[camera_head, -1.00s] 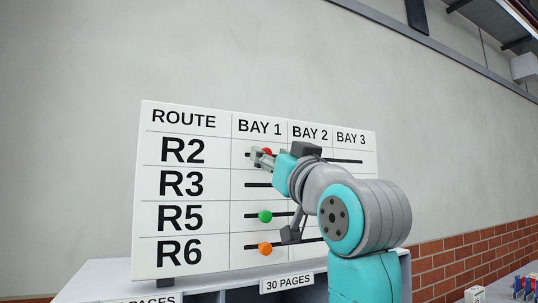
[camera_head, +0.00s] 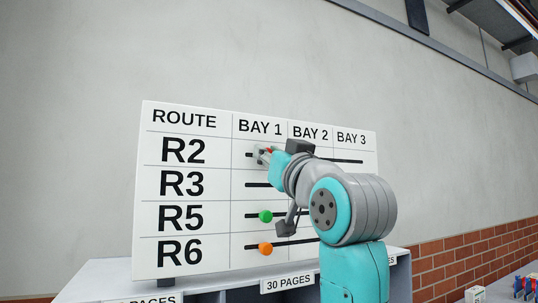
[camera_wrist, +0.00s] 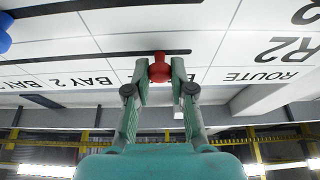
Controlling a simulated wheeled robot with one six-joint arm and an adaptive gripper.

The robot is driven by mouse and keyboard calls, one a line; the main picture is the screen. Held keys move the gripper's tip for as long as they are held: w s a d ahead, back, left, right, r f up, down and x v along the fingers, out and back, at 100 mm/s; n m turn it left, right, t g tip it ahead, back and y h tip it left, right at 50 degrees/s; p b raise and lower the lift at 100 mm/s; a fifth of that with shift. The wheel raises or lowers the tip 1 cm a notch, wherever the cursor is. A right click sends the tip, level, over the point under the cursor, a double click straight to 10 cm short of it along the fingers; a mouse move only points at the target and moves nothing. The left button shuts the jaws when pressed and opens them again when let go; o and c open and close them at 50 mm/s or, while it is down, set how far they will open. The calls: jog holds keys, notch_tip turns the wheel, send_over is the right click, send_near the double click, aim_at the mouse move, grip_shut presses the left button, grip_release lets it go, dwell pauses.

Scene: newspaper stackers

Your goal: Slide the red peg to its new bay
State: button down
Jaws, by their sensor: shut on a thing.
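A white board (camera_head: 153,205) has rows R2, R3, R5 and R6 and columns Bay 1 to Bay 3, with dark slots along the rows. The red peg (camera_wrist: 159,69) is in the R2 row, in the Bay 1 column. My gripper (camera_wrist: 159,66) is shut on it, one finger on each side. In the head view my gripper (camera_head: 263,155) hides most of the red peg (camera_head: 269,150). The R2 slot (camera_head: 347,161) shows again to the right of my arm.
A green peg (camera_head: 265,216) sits in R5 and an orange peg (camera_head: 265,249) in R6, both under Bay 1. A blue peg (camera_wrist: 4,33) shows at the wrist view's left edge. A shelf unit (camera_head: 95,275) stands below the board.

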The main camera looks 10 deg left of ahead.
jog(key=w+d, duration=0.4)
jog(key=d, duration=0.3)
jog(key=w+d, duration=0.5)
jog(key=d, duration=0.1)
jog(key=w+d, duration=0.5)
jog(key=d, duration=0.2)
jog(key=shift+d+r, duration=0.1)
jog(key=shift+d, duration=0.25)
jog(key=c, duration=1)
grip_release()
jog(key=shift+d, duration=0.1)
jog(key=v, duration=1.2)
